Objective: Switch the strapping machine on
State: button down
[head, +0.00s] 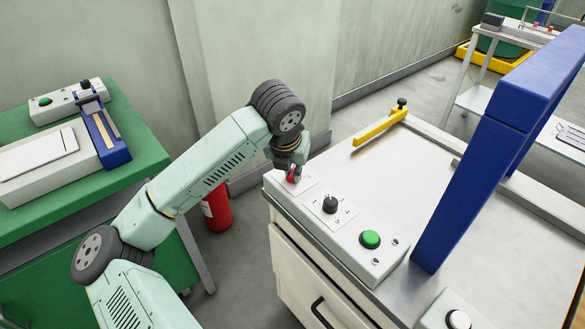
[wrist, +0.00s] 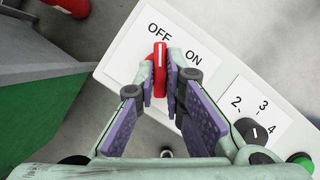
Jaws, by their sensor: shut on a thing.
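The strapping machine (head: 460,185) is a pale table with a blue arch over it and a light control box (head: 365,245) along its near left edge. A red rotary handle (head: 293,175) sits at the far left end of the box, on a white plate marked OFF and ON. In the wrist view the handle (wrist: 160,58) is a red bar whose upper end lies close under OFF; ON is to its right. My gripper (wrist: 161,78) is shut on the red handle, one purple-padded finger on each side. In the head view my gripper (head: 290,165) partly hides the handle.
The box also carries a black numbered dial (head: 330,204) and a green button (head: 370,239). A yellow bar (head: 380,127) stands on the table behind. A red extinguisher (head: 217,210) is on the floor between this machine and a green bench (head: 140,160).

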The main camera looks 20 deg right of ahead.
jog(key=shift+f+b, duration=0.15)
jog(key=shift+b, duration=0.2)
jog(key=shift+a+f+m+b, duration=0.15)
jog(key=shift+m+b, duration=0.35)
jog(key=shift+b, duration=0.25)
jog(key=shift+w+f+m+g+h+b, duration=0.1)
jog(key=shift+m+g+h+b, duration=0.25)
jog(key=shift+m+b, duration=0.55)
jog(key=m+b, duration=0.2)
jog(key=m+g+h+b, duration=0.1)
jog(key=m+b, duration=0.1)
jog(key=shift+w+g, duration=0.15)
jog(key=shift+g, duration=0.1)
jog(key=m, duration=0.1)
jog(key=m+g+b, duration=0.1)
jog(key=m, duration=0.1)
jog(key=shift+w+r+m+b, duration=0.1)
jog(key=shift+r+m+b, duration=0.15)
jog(key=shift+m+b, duration=0.05)
jog(key=shift+w+m+g, duration=0.1)
jog(key=shift+m+g, duration=0.7)
jog(key=shift+m, duration=0.9)
